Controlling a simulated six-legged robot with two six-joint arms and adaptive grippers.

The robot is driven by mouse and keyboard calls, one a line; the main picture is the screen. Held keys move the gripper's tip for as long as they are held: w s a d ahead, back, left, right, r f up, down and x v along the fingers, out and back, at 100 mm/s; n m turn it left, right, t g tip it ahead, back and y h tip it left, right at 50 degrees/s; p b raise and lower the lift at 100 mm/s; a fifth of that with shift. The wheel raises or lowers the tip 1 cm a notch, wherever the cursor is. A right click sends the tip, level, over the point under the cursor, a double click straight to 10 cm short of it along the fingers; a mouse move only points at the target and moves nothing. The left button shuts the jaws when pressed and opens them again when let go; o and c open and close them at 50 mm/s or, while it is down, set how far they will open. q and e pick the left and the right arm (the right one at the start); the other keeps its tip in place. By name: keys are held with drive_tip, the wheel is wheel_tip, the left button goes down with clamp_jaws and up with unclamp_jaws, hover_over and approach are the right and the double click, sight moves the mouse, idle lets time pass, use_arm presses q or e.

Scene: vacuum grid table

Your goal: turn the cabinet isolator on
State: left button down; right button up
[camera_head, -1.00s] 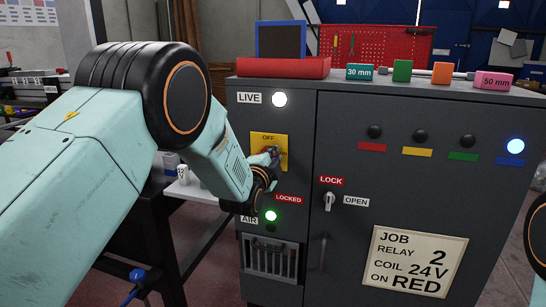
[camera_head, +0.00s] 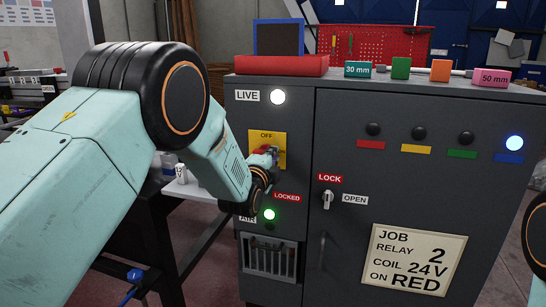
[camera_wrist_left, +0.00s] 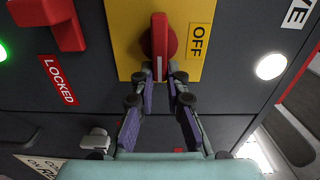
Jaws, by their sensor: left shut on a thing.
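The cabinet isolator is a red rotary handle (camera_wrist_left: 161,38) with a white mark on a yellow plate (camera_head: 281,148) on the grey cabinet (camera_head: 350,120). OFF is printed on the plate above the handle. My right gripper is out of view.
A red lever (camera_wrist_left: 60,25) sits near the LOCKED label (camera_wrist_left: 59,80), below the isolator. The LIVE lamp (camera_head: 278,97) glows white and the AIR lamp (camera_head: 269,214) green. A LOCK/OPEN handle (camera_head: 327,199) is to the right. A job card (camera_head: 414,260) is on the door.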

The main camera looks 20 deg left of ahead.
use_arm(q)
drive_tip(key=c, duration=1.4)
unclamp_jaws()
drive_tip(key=shift+a, duration=0.15)
drive_tip(key=shift+o, duration=0.2)
drive_tip(key=shift+s, duration=0.1)
drive_tip(key=s, duration=1.1)
drive_tip(key=shift+s, duration=0.4)
drive_tip(key=shift+a, duration=0.15)
